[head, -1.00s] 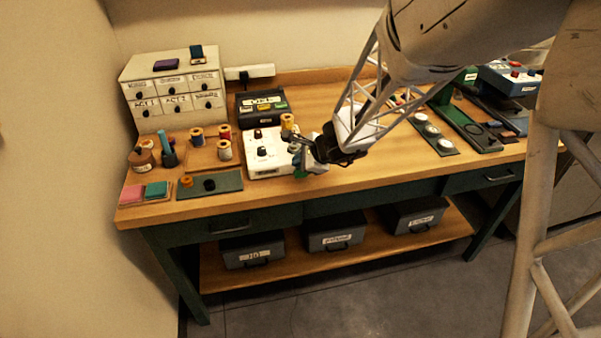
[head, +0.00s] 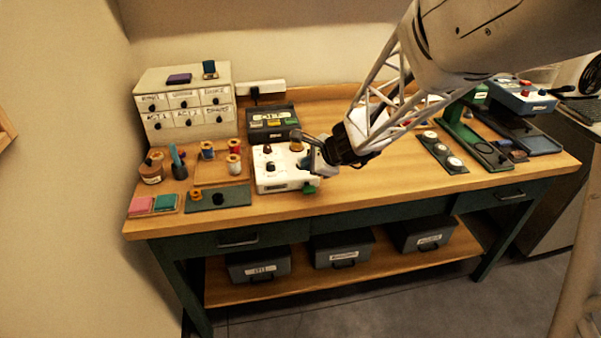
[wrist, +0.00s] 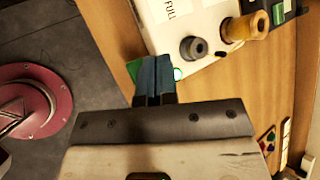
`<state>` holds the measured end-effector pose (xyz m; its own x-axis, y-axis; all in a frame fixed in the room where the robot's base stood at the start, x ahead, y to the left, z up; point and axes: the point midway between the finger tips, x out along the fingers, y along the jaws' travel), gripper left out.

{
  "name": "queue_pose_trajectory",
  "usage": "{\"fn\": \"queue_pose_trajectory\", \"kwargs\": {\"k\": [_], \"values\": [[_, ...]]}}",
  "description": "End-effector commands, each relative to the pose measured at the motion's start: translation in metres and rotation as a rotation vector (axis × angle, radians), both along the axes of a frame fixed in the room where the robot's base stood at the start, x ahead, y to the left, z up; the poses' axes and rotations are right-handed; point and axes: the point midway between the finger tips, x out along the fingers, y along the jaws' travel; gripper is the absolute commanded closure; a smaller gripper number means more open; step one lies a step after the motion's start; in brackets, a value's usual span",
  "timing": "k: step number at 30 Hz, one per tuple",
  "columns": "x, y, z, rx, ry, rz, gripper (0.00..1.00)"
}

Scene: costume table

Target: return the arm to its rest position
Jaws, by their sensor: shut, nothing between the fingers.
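My gripper (head: 309,157) is above the front right part of the white control box (head: 272,183) in the head view. In the wrist view its fingers (wrist: 153,77) are together with nothing between them. Beyond them a green part (wrist: 134,68) and a lit green ring show at the box's edge. A grey knob (wrist: 193,48) and a yellow-brown spool or knob (wrist: 246,27) stand on the box. I cannot tell whether the fingertips touch the box. My arm reaches in from the upper right.
The wooden workbench (head: 340,190) holds a white drawer cabinet (head: 185,105), thread spools, a dark labelled box (head: 272,122) and green devices at the right (head: 470,140). Grey bins (head: 340,249) sit on the lower shelf. A round red base (wrist: 40,100) stands on the floor in the wrist view.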

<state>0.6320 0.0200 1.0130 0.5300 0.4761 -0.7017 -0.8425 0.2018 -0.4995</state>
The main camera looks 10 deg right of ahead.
Motion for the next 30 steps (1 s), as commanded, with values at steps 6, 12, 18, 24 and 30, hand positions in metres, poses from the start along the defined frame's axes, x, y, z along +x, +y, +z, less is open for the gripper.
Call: {"fn": "queue_pose_trajectory", "kwargs": {"k": [6,12,18,24,30], "values": [[0.0,0.0,0.0,0.0,0.0,0.0,1.0],[0.0,0.0,0.0,0.0,0.0,0.0,1.0],[-0.003,0.002,0.004,-0.01,-0.007,0.019,1.0],[-0.026,0.01,0.022,-0.078,-0.039,0.136,1.0],[-0.073,0.022,0.053,-0.22,-0.096,0.367,1.0]]}}
